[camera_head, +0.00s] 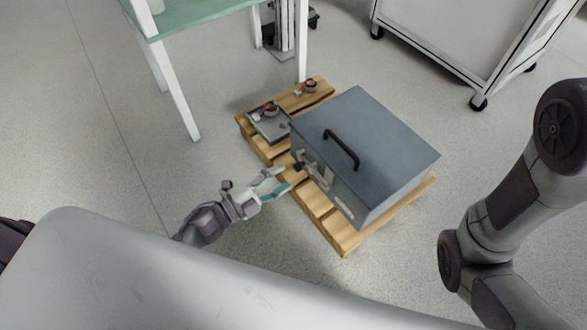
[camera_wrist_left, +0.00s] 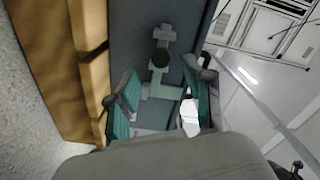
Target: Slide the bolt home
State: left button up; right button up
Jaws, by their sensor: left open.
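A grey metal box (camera_head: 375,140) with a black handle on top stands on a wooden pallet. The bolt (camera_head: 318,172) is on the front face of the box, at its left part. In the left wrist view the bolt (camera_wrist_left: 160,88) shows as a greenish-grey fitting with a dark round knob, against the box's face (camera_wrist_left: 135,50). My left gripper (camera_head: 279,186) is open, in front of the bolt and apart from it. In the left wrist view its two fingers (camera_wrist_left: 160,112) stand on either side of the bolt's lower part. My right gripper is out of view; only my right arm shows.
The pallet (camera_head: 345,240) extends under and left of the box. A grey tray (camera_head: 270,128) with small parts sits on it beside the box. A green-topped table (camera_head: 190,14) stands behind left, and a white wheeled cabinet (camera_head: 450,40) behind right. Floor around the gripper is clear.

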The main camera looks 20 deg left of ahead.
pick_arm(q)
jog(key=v, duration=0.5)
jog(key=shift+s+a, duration=0.15)
jog(key=shift+s, duration=0.05)
